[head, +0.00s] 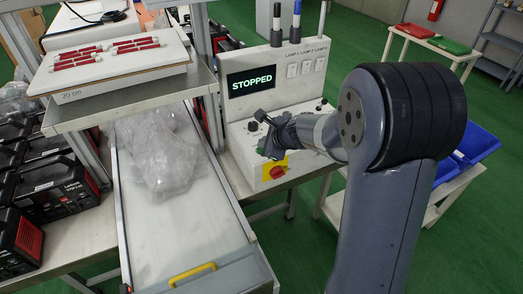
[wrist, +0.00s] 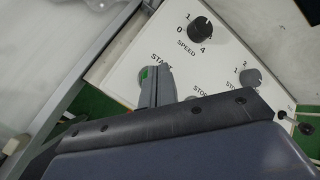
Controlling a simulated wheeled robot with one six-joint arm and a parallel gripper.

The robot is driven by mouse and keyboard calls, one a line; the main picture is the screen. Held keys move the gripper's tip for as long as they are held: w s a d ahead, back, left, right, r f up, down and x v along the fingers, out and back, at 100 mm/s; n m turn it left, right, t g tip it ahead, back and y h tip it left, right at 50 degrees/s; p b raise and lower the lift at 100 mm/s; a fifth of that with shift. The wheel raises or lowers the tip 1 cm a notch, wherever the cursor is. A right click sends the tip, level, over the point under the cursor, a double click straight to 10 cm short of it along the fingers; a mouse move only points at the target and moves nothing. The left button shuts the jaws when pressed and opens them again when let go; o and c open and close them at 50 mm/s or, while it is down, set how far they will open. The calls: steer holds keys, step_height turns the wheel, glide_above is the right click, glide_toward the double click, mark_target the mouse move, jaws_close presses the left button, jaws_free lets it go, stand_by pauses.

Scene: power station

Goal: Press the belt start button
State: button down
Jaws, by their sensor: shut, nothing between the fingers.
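The white control panel (head: 238,141) stands at the right side of the belt (head: 170,215). Its display (head: 251,81) reads STOPPED. In the wrist view, the START label (wrist: 161,58) is printed on the panel, and a small green patch, apparently the start button (wrist: 144,73), shows at the fingertips, partly covered. My gripper (wrist: 155,72) is shut and empty, its tips over the panel just below the START label. In the head view, my gripper (head: 260,118) is over the panel's sloped face. I cannot tell whether the tips touch the button.
A black speed knob (wrist: 200,30) and a grey selector knob (wrist: 250,77) sit right of START. A stop label lies below, partly hidden. A red-yellow switch (head: 277,172) is on the panel's front. A plastic-wrapped item (head: 160,160) lies on the belt.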

steer(key=shift+f+b, duration=0.35)
steer(key=shift+f, duration=0.15)
stand_by(0.6)
stand_by(0.3)
steer(key=shift+r+p, duration=0.7)
steer(key=shift+r, duration=0.1)
step_height(320, 180, up, 5)
steer(key=p, duration=0.4)
steer(key=shift+p, duration=0.35)
steer(key=shift+r, duration=0.1)
